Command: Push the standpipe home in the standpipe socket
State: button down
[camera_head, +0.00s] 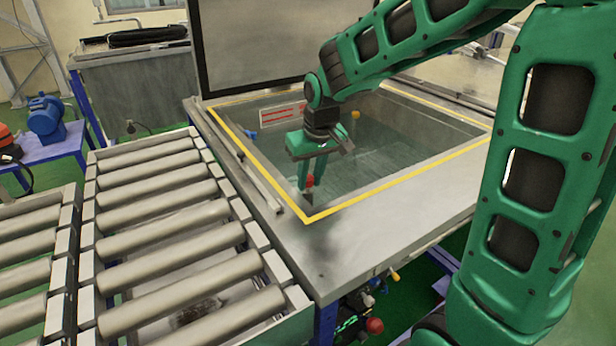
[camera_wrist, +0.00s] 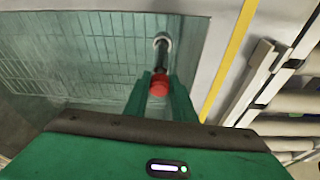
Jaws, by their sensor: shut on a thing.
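The standpipe is a dark pipe with a red top (camera_wrist: 159,86); the red top also shows in the head view (camera_head: 309,182). My gripper (camera_head: 311,178) points down inside the near left corner of the sunken tank, its green fingers shut on the standpipe around the red top. In the wrist view, the dark pipe runs away from the fingers (camera_wrist: 160,92) to a pale ring, which looks like the standpipe socket (camera_wrist: 166,37). The pipe's far end appears at or in this ring; how deep it sits I cannot tell. The tank rim hides the socket in the head view.
A yellow-edged rim (camera_head: 366,194) surrounds the water tank, with a raised lid (camera_head: 262,45) behind it. A blue fitting (camera_head: 250,135) and a yellow-topped post (camera_head: 355,115) stand inside. A roller conveyor (camera_head: 165,215) lies left. The tank's middle is open.

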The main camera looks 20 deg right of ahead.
jog(key=shift+f, duration=0.75)
jog(key=c, duration=1.4)
grip_release()
jog(key=shift+v, duration=3.45)
jog(key=shift+r, duration=0.1)
jog(key=v, duration=1)
jog(key=shift+r, duration=0.25)
jog(key=shift+s, duration=0.15)
